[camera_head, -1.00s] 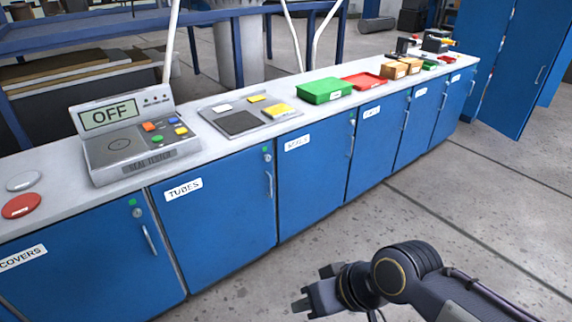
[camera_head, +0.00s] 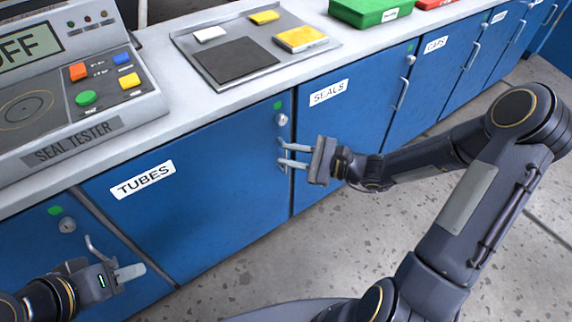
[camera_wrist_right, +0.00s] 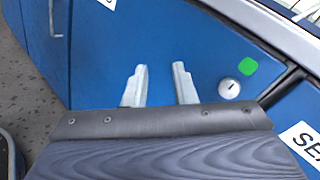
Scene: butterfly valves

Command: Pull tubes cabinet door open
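The blue tubes cabinet door (camera_head: 190,215) carries a white TUBES label (camera_head: 143,179) and appears closed. Its round lock (camera_head: 281,119) and green mark are near the upper right corner; the lock also shows in the right wrist view (camera_wrist_right: 229,89). My right gripper (camera_head: 284,156) is at the door's handle side, its two pale fingers apart and pointing at the door. The handle is hard to separate from the fingers, and no grip on it shows. In the right wrist view the fingers (camera_wrist_right: 160,84) have bare blue between them. My left gripper (camera_head: 128,273) is in front of the neighbouring door; its opening is unclear.
The counter above holds the seal tester (camera_head: 75,90), a grey tray (camera_head: 250,48) with pads, and a green bin (camera_head: 370,10). The seals cabinet door (camera_head: 345,125) adjoins on the right. Speckled floor (camera_head: 265,265) lies clear before the cabinets.

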